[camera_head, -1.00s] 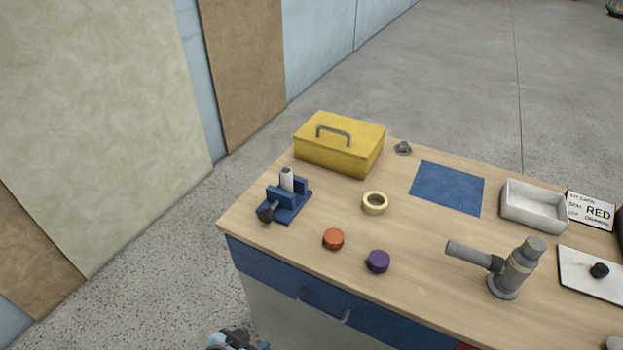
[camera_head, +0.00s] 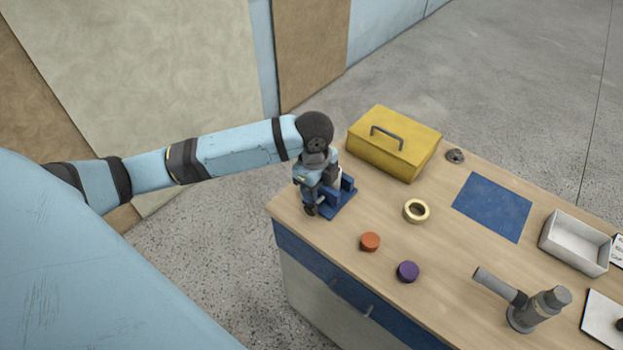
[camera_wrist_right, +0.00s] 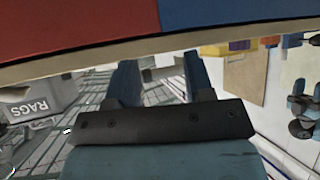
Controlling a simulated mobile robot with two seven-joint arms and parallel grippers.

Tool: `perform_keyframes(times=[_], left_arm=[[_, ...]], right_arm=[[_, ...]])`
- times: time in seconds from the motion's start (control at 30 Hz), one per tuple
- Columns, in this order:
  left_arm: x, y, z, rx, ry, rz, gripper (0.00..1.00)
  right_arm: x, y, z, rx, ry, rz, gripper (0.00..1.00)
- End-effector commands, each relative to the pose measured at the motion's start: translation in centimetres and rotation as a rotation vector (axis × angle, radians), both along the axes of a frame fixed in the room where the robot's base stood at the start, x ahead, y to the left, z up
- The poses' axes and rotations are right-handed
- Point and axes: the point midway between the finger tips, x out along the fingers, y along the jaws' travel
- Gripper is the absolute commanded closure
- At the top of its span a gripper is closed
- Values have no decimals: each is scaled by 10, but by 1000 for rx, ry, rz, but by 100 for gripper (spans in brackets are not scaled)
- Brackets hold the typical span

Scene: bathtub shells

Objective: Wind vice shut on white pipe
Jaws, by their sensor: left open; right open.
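The blue vice (camera_head: 342,203) sits on the left end of the wooden bench in the head view. The white pipe (camera_head: 338,182) stands upright in it, partly hidden by my left arm. My left gripper (camera_head: 312,200) is open at the vice's dark handle (camera_head: 310,210), on the vice's left side. The wrist hides most of the handle, and I cannot tell whether the fingers touch it. My right gripper (camera_wrist_right: 160,78) shows in the right wrist view, open and empty, its two blue fingers apart near the bench's red and blue drawer fronts.
A yellow toolbox (camera_head: 395,143) stands just behind the vice. A tape ring (camera_head: 416,211), an orange cap (camera_head: 370,242) and a purple cap (camera_head: 408,271) lie to its right. A grey pipe piece (camera_head: 530,305) and a white tray (camera_head: 575,243) are farther right.

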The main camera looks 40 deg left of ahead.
Motion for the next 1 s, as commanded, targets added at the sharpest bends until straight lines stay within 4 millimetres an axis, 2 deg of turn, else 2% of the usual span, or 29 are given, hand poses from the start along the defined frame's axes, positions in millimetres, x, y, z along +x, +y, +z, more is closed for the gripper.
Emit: perform_keyframes(times=[0.03,0.1,0.23,0.37,0.8,1.0], left_arm=[[9,12,6,20,7,-18,52],[15,23,10,34,22,-41,52],[19,31,13,43,35,-60,52],[19,31,2,41,39,-61,52],[19,30,-86,41,37,-59,52],[19,30,-113,41,35,-59,52]], right_arm=[[0,0,0,0,0,0,52],[0,0,0,0,0,0,52],[0,0,0,0,0,0,52],[0,0,2,-1,0,-1,52],[0,-1,13,4,4,-13,52],[1,0,14,16,10,-25,52]])
